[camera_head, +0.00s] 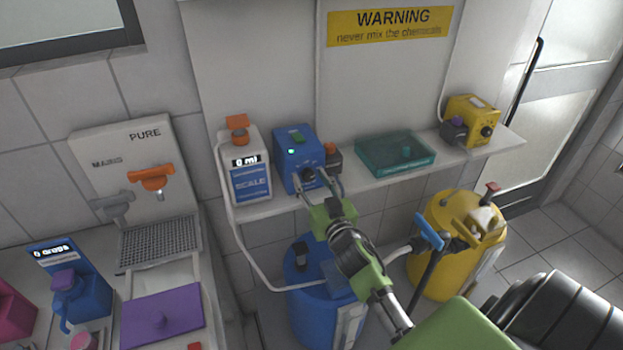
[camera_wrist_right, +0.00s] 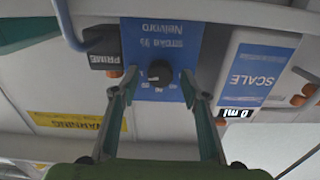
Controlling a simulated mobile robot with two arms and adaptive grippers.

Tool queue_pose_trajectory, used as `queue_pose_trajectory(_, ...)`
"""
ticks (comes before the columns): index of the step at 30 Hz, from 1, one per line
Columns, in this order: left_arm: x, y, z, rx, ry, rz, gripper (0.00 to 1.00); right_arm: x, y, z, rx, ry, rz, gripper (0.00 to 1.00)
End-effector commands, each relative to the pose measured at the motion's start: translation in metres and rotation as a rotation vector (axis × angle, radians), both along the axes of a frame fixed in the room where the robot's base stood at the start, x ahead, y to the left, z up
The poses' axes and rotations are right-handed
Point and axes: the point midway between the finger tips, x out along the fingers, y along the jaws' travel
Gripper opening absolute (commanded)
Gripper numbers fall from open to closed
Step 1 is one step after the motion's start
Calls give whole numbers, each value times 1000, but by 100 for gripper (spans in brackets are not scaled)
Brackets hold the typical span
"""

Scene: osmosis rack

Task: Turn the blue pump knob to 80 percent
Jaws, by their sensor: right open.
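My right gripper (camera_head: 315,179) is open in front of the pump. In the wrist view its fingertips (camera_wrist_right: 159,80) are on either side of the knob, with visible gaps. My left gripper is not in view.
The white scale unit (camera_head: 248,165) stands close at the pump's left. A dark PRIME box (camera_wrist_right: 103,58) with an orange button is at its other side. A teal tray (camera_head: 380,164) and a yellow pump (camera_head: 472,120) are farther right. Blue (camera_head: 315,308) and yellow (camera_head: 445,270) barrels stand below.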

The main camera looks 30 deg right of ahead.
Motion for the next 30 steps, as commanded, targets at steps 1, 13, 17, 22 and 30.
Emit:
queue_pose_trajectory(1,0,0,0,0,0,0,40,1,0,0,0,0,0,41)
queue_pose_trajectory(13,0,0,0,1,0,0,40,1,0,0,-1,0,0,3)
queue_pose_trajectory(17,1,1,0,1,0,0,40,1,0,0,-1,0,0,3)
queue_pose_trajectory(22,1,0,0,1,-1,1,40,1,0,0,-22,5,0,3)
queue_pose_trajectory(30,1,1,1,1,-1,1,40,1,0,0,-156,37,0,3)
